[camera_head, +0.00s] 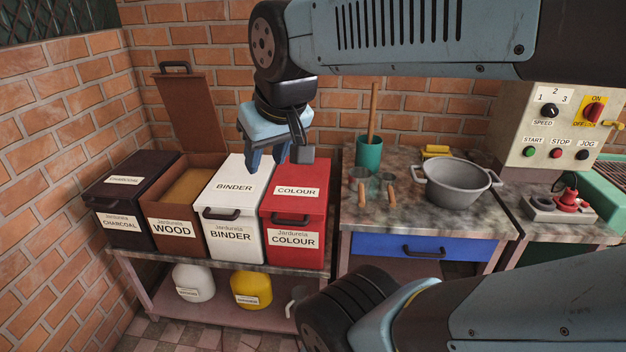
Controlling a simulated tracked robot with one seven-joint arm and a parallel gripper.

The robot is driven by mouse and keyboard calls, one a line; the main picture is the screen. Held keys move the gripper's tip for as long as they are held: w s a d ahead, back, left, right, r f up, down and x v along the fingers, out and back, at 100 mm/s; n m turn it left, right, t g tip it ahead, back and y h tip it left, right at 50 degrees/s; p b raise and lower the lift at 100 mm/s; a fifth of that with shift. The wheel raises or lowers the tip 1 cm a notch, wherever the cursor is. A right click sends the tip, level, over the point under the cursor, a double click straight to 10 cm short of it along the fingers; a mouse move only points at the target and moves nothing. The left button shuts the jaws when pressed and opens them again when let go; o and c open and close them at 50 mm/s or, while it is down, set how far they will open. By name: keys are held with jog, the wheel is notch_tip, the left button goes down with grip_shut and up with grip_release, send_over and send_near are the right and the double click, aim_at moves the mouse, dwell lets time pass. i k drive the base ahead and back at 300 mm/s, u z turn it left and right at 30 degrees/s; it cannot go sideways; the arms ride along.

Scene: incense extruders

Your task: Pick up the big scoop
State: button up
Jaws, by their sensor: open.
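Two metal scoops with wooden handles lie side by side on the stone-topped table, left of a grey pot. The left scoop (358,174) looks slightly larger than the right scoop (389,179), but they are small in view and I cannot be sure which is the big one. Both handles point toward the front edge. My gripper (280,156) is open and empty, with its fingers pointing down. In the picture it appears over the back of the white and red bins, left of the scoops.
Charcoal, open wood (171,228), white binder (233,237) and red colour (296,240) bins stand left of the scoops. A green cup (369,153) with a wooden stick stands behind them. The grey pot (456,186) and control box (545,130) are to the right.

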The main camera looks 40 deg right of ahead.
aim_at(360, 191)
jog(key=z, duration=0.75)
jog(key=i, duration=0.1)
jog(key=u, duration=2.1)
jog(key=k, duration=2.25)
jog(key=z, duration=0.45)
jog(key=i, duration=1)
jog(key=z, duration=0.05)
